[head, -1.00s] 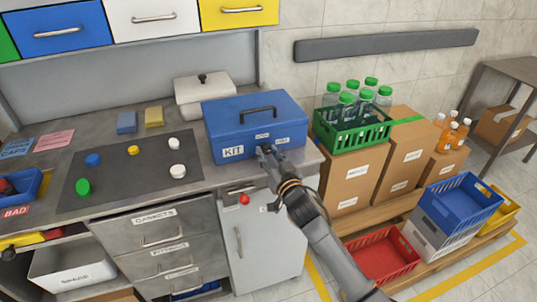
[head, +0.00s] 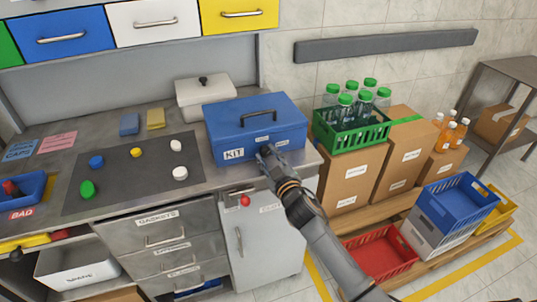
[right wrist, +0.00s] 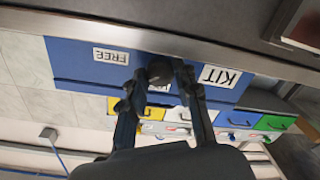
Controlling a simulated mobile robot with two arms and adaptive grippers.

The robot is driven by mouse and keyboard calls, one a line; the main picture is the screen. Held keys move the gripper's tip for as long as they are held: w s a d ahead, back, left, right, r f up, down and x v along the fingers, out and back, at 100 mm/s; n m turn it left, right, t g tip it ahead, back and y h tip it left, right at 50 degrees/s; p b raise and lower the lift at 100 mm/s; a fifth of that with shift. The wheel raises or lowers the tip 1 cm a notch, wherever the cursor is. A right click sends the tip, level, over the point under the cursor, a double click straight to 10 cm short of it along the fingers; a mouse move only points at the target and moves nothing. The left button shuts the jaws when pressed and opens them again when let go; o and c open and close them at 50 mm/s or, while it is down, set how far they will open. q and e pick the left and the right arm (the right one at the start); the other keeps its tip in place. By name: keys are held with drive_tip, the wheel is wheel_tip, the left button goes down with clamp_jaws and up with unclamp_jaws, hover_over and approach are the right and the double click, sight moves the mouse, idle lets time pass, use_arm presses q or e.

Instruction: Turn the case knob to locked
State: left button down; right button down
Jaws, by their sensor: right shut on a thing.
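The blue case (head: 225,132) marked KIT stands on the grey counter, lid down, with a dark handle (head: 257,116) on top. My right gripper (head: 266,151) is at the middle of its front face. In the right wrist view, which is upside down, the dark round knob (right wrist: 160,72) sits between the two fingers, and the gripper is shut on it. A FREE label (right wrist: 111,56) and the KIT label (right wrist: 220,76) show on either side. A label behind the knob is mostly hidden. Which way the knob points cannot be told. My left gripper is not in view.
A white lidded box (head: 203,95) stands behind the case. A dark mat (head: 130,185) with several caps lies to the left. A green crate of bottles (head: 352,137) stands on cartons to the right. A red button (head: 244,200) is on the cabinet below.

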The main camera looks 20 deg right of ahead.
drive_tip(key=n+p, duration=0.1)
drive_tip(key=n, duration=0.4)
drive_tip(key=shift+a+r, duration=0.1)
drive_tip(key=shift+n+h, duration=0.3)
drive_tip(key=shift+n, duration=2.1)
drive_tip(key=c, duration=1)
unclamp_jaws()
